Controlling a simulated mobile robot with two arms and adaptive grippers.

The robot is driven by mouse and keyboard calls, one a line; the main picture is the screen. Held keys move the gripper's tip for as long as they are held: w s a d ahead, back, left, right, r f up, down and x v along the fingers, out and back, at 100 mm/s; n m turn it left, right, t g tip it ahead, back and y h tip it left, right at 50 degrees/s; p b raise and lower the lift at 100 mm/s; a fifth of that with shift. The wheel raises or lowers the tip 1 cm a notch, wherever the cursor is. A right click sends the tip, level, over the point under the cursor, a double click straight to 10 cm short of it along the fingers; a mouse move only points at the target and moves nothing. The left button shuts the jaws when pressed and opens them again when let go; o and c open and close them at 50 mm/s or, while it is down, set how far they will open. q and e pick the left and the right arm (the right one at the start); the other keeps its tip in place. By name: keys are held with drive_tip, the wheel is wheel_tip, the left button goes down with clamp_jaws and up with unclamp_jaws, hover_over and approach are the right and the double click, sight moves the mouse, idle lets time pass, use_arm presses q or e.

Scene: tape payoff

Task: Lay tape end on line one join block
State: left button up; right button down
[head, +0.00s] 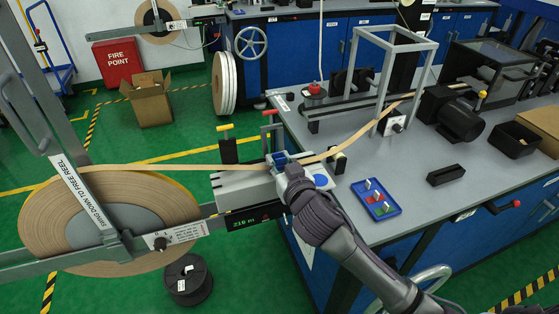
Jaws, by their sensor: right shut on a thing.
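A tan paper tape (160,168) runs from a large reel (45,215) at the left to a light grey block (240,188) at the bench's left end. A dark display on the block's front reads about 219 m. Beyond the block, tan tape (365,132) rises to the right through a grey frame. My right gripper (282,162) is over the block's right part, shut at the tape. Its fingers and the block's blue parts hide the tape's end, so I cannot tell whether the two tape lengths touch. My left gripper is not in view.
The grey bench (400,215) carries a blue tray (377,198) with small coloured pieces, a black block (445,174) and a black motor (450,112). A black clamp stands left of my gripper. A black spool (188,280) is on the green floor.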

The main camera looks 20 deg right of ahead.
drive_tip(key=c, duration=0.8)
unclamp_jaws()
drive_tip(key=s, duration=0.4)
drive_tip(key=s+r, duration=0.1)
drive_tip(key=s, duration=0.3)
drive_tip(key=s+r, duration=0.1)
drive_tip(key=s, duration=0.3)
drive_tip(key=shift+d, duration=0.2)
drive_tip(key=shift+f, duration=0.1)
